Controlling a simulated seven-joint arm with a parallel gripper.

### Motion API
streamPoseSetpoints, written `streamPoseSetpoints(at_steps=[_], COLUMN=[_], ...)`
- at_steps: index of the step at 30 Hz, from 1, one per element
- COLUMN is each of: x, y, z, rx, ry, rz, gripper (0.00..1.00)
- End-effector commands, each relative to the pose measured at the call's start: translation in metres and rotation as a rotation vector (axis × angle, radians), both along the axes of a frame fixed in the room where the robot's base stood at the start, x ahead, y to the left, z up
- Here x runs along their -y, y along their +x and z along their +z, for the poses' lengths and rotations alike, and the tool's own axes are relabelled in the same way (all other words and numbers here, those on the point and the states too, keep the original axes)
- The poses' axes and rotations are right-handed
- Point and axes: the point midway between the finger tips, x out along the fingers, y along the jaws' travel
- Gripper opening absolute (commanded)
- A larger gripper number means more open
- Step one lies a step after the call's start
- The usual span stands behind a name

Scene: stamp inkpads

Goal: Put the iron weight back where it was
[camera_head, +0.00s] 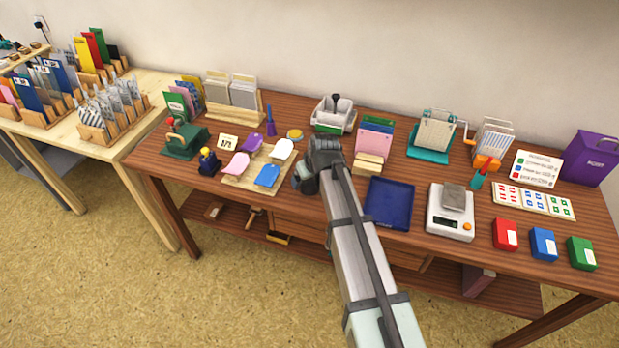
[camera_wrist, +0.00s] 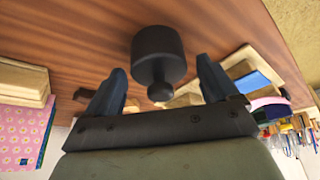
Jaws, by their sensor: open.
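The iron weight (camera_wrist: 158,52) is a dark grey cylinder with a narrow neck and round knob. In the wrist view it is against the brown wooden table, with its knob toward my gripper. My gripper (camera_wrist: 160,80) is open, with one finger on each side of the knob end and visible gaps between. In the head view my gripper (camera_head: 304,180) is low over the middle of the table, right of the board with coloured pads.
A wooden board (camera_head: 232,180) with coloured pads lies left of my gripper. A blue tray (camera_head: 389,204) and a white scale (camera_head: 437,222) bearing a grey block (camera_head: 455,196) are to the right. Pink cards in a wooden holder (camera_head: 367,166) stand close right. Bare table lies in front.

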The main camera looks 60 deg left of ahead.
Motion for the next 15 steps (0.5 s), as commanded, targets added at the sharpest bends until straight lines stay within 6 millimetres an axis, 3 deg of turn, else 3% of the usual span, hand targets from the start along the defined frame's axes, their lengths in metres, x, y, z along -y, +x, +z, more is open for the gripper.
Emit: streamPoseSetpoints(at_steps=[7,15], x=[0.004,0.022], y=[0.000,-0.001], z=[0.012,0.054], rx=[0.001,0.001], ry=[0.002,0.002], rz=[0.000,0.000], gripper=[0.87,0.87])
